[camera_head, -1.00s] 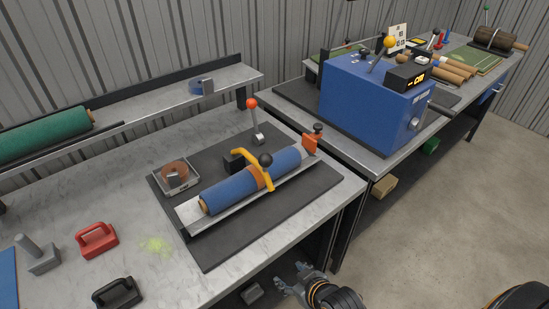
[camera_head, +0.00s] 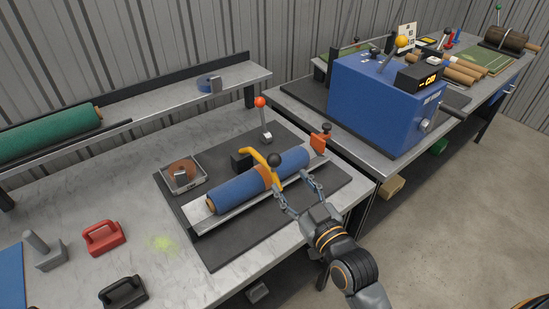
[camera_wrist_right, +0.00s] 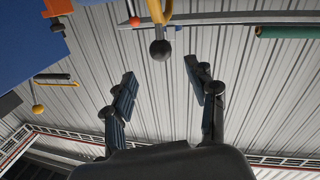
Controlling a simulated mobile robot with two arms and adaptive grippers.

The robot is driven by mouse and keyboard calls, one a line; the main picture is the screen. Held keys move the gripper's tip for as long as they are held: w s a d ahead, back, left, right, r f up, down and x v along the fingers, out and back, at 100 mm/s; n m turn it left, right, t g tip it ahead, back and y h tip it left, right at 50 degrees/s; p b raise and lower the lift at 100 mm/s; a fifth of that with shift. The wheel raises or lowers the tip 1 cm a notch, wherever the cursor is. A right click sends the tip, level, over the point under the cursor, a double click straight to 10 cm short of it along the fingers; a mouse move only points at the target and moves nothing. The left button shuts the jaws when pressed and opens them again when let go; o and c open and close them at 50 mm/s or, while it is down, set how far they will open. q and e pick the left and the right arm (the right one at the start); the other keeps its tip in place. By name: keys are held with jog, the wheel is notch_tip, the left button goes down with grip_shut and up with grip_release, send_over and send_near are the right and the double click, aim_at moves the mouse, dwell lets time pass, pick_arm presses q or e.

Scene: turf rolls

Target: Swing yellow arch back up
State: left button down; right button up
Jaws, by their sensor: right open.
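The yellow arch (camera_head: 257,156) is down across the blue roll (camera_head: 232,192), with a black ball knob (camera_head: 274,160) at its front end. The roll lies in a metal cradle on a dark mat, with a brown band under the arch. My right gripper (camera_head: 292,185) is open and empty in front of the cradle, its fingers pointing toward the arch, apart from the knob. In the right wrist view, the knob (camera_wrist_right: 160,50) hangs ahead of and between the open fingers (camera_wrist_right: 160,76), on the arch (camera_wrist_right: 155,13). My left gripper is not in view.
A red-knobbed lever (camera_head: 263,115) stands behind the roll and an orange clamp (camera_head: 320,142) at the cradle's right end. A tape tray (camera_head: 183,177) sits left. A blue machine (camera_head: 385,100) stands on the right bench.

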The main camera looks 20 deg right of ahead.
aim_at(274, 161)
jog(key=w, duration=0.3)
jog(key=w+a+p, duration=0.1)
jog(key=w, duration=0.5)
jog(key=shift+w+a, duration=0.25)
jog(key=shift+w, duration=0.1)
jog(key=shift+c, duration=0.4)
jog(key=shift+f, duration=0.1)
grip_shut()
